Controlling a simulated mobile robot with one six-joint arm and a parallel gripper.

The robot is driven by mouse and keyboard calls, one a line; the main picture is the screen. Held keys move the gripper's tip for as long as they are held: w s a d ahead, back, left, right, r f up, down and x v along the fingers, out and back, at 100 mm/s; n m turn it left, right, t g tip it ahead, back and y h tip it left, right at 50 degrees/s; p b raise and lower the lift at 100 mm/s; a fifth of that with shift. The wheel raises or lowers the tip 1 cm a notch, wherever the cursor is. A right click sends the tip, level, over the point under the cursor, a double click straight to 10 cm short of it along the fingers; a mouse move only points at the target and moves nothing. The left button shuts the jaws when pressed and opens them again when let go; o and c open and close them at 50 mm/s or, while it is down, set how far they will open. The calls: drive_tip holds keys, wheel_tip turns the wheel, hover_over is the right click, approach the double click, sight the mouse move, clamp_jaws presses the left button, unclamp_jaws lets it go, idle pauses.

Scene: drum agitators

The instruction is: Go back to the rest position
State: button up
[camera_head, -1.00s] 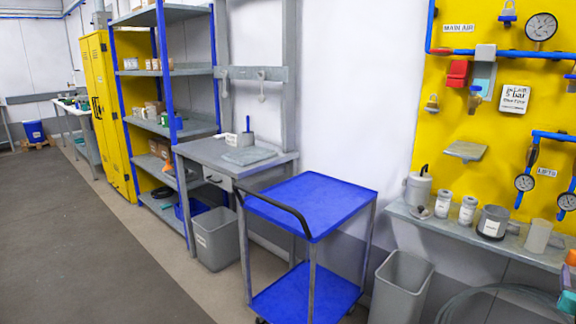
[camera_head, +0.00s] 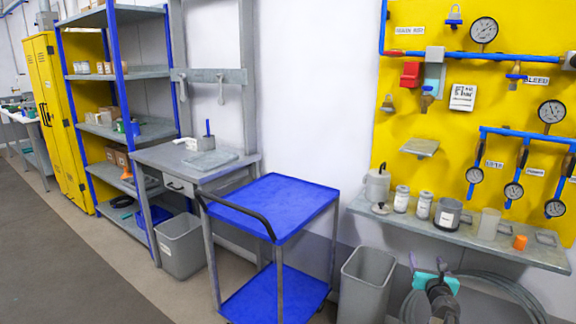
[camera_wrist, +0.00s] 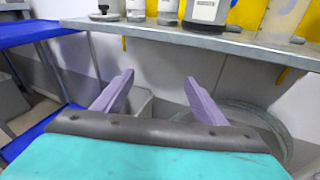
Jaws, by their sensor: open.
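My gripper (camera_wrist: 158,92) is open and empty in the wrist view, its two purple fingers spread apart with nothing between them. It points toward the grey wall shelf (camera_wrist: 190,40), which lies a little beyond and above the fingertips in that view. In the head view my gripper (camera_head: 438,266) shows at the bottom right, below the front edge of the same shelf. It looks apart from the shelf and from the grey bin (camera_head: 367,283) to its left.
A blue cart (camera_head: 270,208) stands left of the bin. The shelf holds a grey pot (camera_head: 447,214), two jars, a clear beaker (camera_head: 489,223) and an orange piece (camera_head: 520,242). Coiled hose (camera_head: 505,290) hangs below. Grey floor (camera_head: 70,265) at left is clear.

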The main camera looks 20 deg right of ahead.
drive_tip(key=w+a+f+y, duration=0.1)
drive_tip(key=w+a+f, duration=0.25)
drive_tip(key=a, duration=0.25)
drive_tip(key=w+a+f+m+y+p, duration=0.1)
drive_tip(key=w+a+f, duration=0.2)
drive_tip(key=a+f, duration=0.25)
drive_tip(key=w+a+f+y, duration=0.1)
drive_tip(key=w+a+f, duration=0.2)
drive_tip(key=a, duration=0.4)
drive_tip(key=s+a+f+m+g+y+p, duration=0.2)
drive_tip(key=a+f+m+g, duration=0.3)
drive_tip(key=a+f, duration=1.15)
drive_tip(key=s+a+f+m+g, duration=0.35)
drive_tip(key=s+a+f, duration=0.25)
drive_tip(key=s, duration=0.2)
drive_tip(key=s+a+f+m+g, duration=0.2)
drive_tip(key=s+a+f+m, duration=0.3)
drive_tip(key=s+a+f, duration=0.25)
drive_tip(key=s+a+m+g+y, duration=0.2)
drive_tip(key=s+a+m+g, duration=0.1)
drive_tip(key=s+m, duration=0.4)
drive_tip(key=s+a+m+g+y, duration=0.2)
drive_tip(key=s+a+m+g, duration=0.2)
drive_tip(key=s, duration=1)
drive_tip(key=m+g, duration=0.1)
drive_tip(key=m, duration=0.2)
drive_tip(key=shift+g, duration=0.35)
